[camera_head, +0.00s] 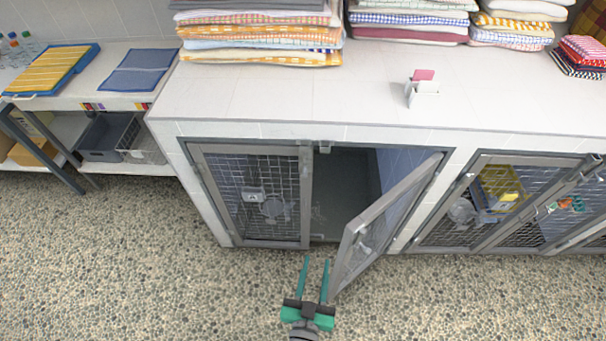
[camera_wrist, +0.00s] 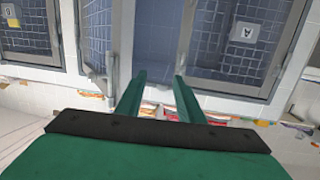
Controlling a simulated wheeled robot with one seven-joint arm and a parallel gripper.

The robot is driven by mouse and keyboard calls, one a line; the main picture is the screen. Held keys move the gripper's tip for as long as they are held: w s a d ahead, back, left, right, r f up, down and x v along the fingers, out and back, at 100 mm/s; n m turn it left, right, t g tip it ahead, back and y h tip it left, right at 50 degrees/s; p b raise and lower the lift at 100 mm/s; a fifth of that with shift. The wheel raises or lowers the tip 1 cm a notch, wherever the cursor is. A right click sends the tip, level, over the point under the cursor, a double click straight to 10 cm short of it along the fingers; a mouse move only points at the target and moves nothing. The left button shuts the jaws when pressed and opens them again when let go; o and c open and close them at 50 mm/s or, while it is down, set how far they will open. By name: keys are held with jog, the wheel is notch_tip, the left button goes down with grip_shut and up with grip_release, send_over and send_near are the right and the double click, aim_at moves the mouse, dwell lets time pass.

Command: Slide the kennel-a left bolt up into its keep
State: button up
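The left door (camera_head: 304,215) of the kennel is closed, with wire mesh and a small plate (camera_head: 254,194). In the wrist view, which is upside down, a plate marked A (camera_wrist: 245,32) hangs on mesh. The right door (camera_head: 350,255) stands swung outward. A small bracket (camera_head: 325,147) sits on the top frame at the opening. I cannot clearly make out the left bolt; a small dark fitting (camera_head: 304,168) shows on the left door's inner upright. My gripper (camera_head: 316,262) is open and empty in front of the opening, left of the open door; its fingers (camera_wrist: 160,78) point at the kennel.
Folded towels (camera_head: 262,32) and a small white card holder (camera_head: 422,92) stand on the white counter (camera_head: 270,95). Neighbouring kennel doors (camera_head: 490,200) are at right, a shelf with bins (camera_head: 100,138) at left. The pebbled floor is clear at front left.

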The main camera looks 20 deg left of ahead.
aim_at(304, 176)
jog(key=w+a+y, duration=0.1)
jog(key=w+a, duration=0.3)
jog(key=w, duration=0.5)
jog(key=w+a+r+n, duration=0.1)
jog(key=w+a, duration=0.3)
jog(key=w, duration=0.5)
jog(key=w+a+r+n+y, duration=0.1)
jog(key=w+a, duration=0.3)
jog(key=w, duration=0.5)
jog(key=shift+w+a+r+t+y, duration=0.1)
jog(key=shift+w+a+t+y, duration=0.2)
jog(key=shift+w+t, duration=0.1)
grip_shut()
